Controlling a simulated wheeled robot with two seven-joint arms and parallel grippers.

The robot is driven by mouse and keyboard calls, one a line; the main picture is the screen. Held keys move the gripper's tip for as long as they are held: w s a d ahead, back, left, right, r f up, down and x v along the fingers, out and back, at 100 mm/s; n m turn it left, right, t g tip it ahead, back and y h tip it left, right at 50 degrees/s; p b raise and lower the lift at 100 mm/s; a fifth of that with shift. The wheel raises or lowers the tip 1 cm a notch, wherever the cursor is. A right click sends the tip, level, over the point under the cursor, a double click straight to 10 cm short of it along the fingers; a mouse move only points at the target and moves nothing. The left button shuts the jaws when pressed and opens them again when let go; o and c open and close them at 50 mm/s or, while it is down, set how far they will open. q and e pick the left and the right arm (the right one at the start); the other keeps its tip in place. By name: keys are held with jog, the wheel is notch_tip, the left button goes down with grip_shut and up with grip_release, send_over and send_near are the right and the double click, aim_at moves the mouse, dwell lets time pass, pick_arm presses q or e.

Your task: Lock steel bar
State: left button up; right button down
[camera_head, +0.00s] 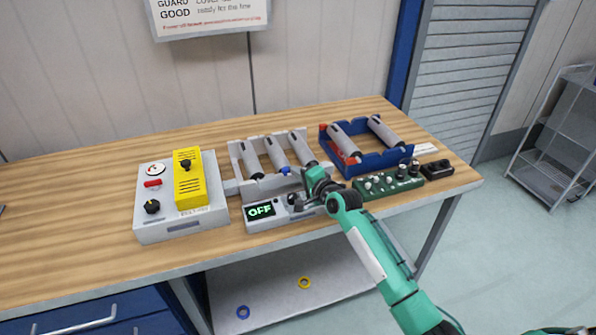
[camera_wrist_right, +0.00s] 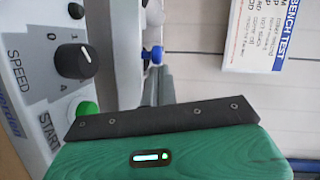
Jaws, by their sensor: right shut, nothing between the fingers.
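Grey steel bars (camera_head: 276,152) lie side by side in a light grey holder (camera_head: 234,160) at the middle of the bench. A small blue part (camera_head: 286,170) sits at the near end of the middle bar; it also shows in the right wrist view (camera_wrist_right: 152,53). My right gripper (camera_head: 308,181) is just right of this blue part, over the holder's near edge. In the right wrist view its grey fingers (camera_wrist_right: 165,72) are together and empty, with their tips close below the blue part. I cannot tell whether they touch it. My left gripper is out of view.
A control unit (camera_head: 260,211) reading OFF stands before the holder; its speed knob (camera_wrist_right: 75,60) and green start button (camera_wrist_right: 86,108) show up close. A blue crate (camera_head: 373,163) with more bars is right. A box with a yellow cover (camera_head: 189,184) is left. The bench's left side is clear.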

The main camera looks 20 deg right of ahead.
aim_at(286, 175)
dwell(0.3)
jog(key=a+p, duration=0.2)
jog(key=a, duration=0.1)
jog(key=shift+s+a+r, duration=0.1)
jog(key=shift+a+r, duration=0.05)
jog(key=shift+a, duration=0.4)
jog(key=shift+d, duration=0.1)
